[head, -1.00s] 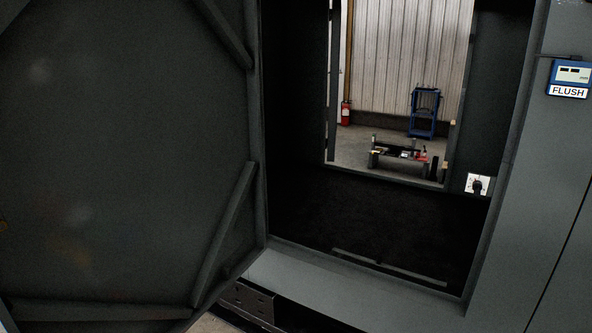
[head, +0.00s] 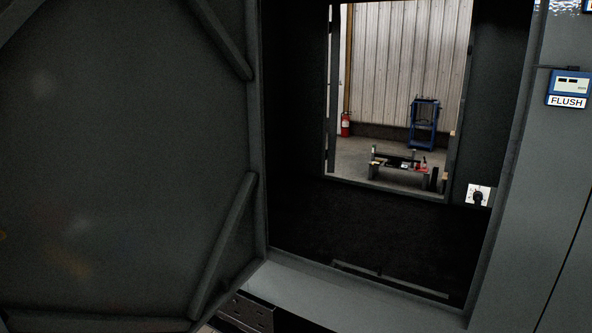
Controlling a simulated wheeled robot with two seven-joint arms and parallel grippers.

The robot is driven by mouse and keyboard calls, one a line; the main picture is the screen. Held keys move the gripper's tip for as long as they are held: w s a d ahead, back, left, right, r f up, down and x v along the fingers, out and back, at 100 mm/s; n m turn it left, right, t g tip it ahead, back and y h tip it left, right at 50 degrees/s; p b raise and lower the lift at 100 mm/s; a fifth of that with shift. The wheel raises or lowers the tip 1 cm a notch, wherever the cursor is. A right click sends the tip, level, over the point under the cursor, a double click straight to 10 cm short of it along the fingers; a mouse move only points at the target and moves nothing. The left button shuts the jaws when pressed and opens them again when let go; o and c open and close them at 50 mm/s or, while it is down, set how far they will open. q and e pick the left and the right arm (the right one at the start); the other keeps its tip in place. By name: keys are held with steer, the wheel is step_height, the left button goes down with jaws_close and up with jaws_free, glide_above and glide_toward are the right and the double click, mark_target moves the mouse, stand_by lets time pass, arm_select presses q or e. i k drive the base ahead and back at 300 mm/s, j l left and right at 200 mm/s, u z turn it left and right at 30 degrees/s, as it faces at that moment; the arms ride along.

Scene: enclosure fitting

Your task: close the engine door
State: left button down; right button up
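The engine door (head: 120,150) is a large dark grey panel with diagonal corner braces, filling the left part of the head view. It stands swung open, its inner face toward me. Its right edge runs beside the left side of the dark enclosure opening (head: 390,235). The door's far left edge is outside the picture. Neither of my grippers shows in the head view.
A grey wall panel (head: 530,200) right of the opening carries a blue-and-white box labelled FLUSH (head: 568,90). A white switch plate (head: 479,195) sits inside. Through the opening are a blue cart (head: 424,125), a red extinguisher (head: 345,124) and a low bench (head: 400,168).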

mark_target(132, 199)
steer(key=j+z, duration=0.15)
steer(key=j, duration=0.4)
steer(key=j+z, duration=0.15)
steer(key=j, duration=0.45)
steer(key=j+z, duration=0.1)
steer(key=j, duration=0.45)
steer(key=k+j+z, duration=0.15)
steer(key=j, duration=0.4)
steer(key=j+z, duration=0.15)
steer(key=j, duration=0.4)
steer(key=j+z, duration=0.25)
steer(key=j, duration=0.5)
steer(key=j+z, duration=0.25)
steer(key=j, duration=0.5)
steer(key=i+j+z, duration=0.2)
steer(key=i+j, duration=0.25)
steer(key=j, duration=0.15)
steer(key=i+j+z, duration=0.1)
steer(key=j, duration=0.25)
steer(key=i, duration=0.1)
